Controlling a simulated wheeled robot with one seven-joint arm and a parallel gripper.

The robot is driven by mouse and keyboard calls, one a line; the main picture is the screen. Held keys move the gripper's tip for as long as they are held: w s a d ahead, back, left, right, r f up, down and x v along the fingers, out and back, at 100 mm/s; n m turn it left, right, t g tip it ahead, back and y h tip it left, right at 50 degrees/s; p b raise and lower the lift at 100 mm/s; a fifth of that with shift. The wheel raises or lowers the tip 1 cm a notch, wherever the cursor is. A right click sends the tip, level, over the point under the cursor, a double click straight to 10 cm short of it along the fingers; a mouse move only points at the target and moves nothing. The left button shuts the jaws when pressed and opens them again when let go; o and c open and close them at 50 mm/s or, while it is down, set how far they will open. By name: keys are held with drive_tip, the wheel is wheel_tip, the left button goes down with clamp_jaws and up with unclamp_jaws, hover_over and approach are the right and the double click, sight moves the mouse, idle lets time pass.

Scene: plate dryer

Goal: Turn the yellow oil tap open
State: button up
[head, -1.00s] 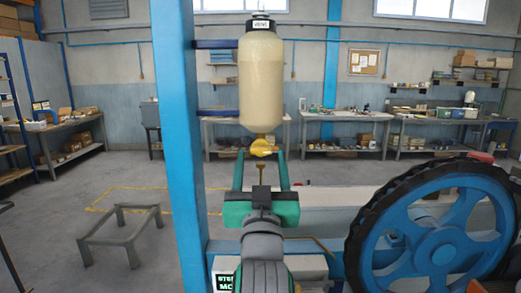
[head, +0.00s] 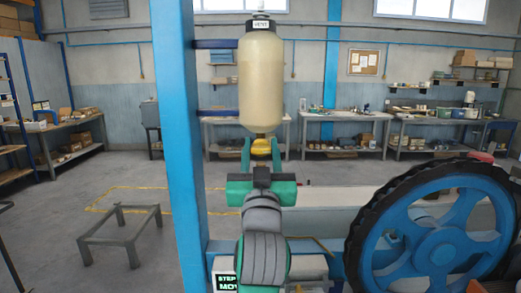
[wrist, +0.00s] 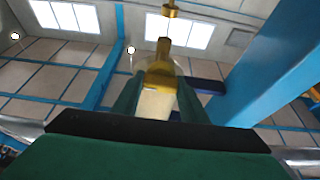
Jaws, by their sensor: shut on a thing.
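The yellow oil tap (head: 261,146) sits under the neck of a cream oil tank (head: 261,85). My gripper (head: 261,154) has its two green fingers up on either side of the tap, shut on it from below and in front. In the wrist view the fingers (wrist: 158,98) flank the yellow tap (wrist: 160,66). The fingers and palm hide part of the tap, so I cannot tell how far its handle is turned.
A blue post (head: 180,120) stands close on the left and carries the tank on dark brackets. A large blue wheel with a black rim (head: 440,235) stands on the right. A low grey frame (head: 120,238) is on the floor at left.

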drive_tip(key=shift+m, duration=0.4)
drive_tip(key=m+h, duration=0.2)
drive_tip(key=m, duration=0.1)
drive_tip(key=m+h, duration=0.1)
drive_tip(key=m, duration=0.2)
drive_tip(key=shift+m+g+h, duration=0.3)
drive_tip(key=shift+g+h, duration=0.1)
drive_tip(key=m+h, duration=0.1)
drive_tip(key=m, duration=0.2)
drive_tip(key=m+g+h, duration=0.1)
drive_tip(key=m, duration=0.2)
drive_tip(key=shift+g, duration=0.3)
drive_tip(key=m+g, duration=0.1)
drive_tip(key=m, duration=0.1)
drive_tip(key=m+h, duration=0.1)
drive_tip(key=m, duration=0.2)
drive_tip(key=shift+d+f+g, duration=0.1)
drive_tip(key=shift+d+g, duration=0.05)
drive_tip(key=shift+g, duration=0.25)
drive_tip(key=shift+f+m+g, duration=0.15)
drive_tip(key=shift+m+g, duration=0.65)
drive_tip(key=shift+m, duration=1.2)
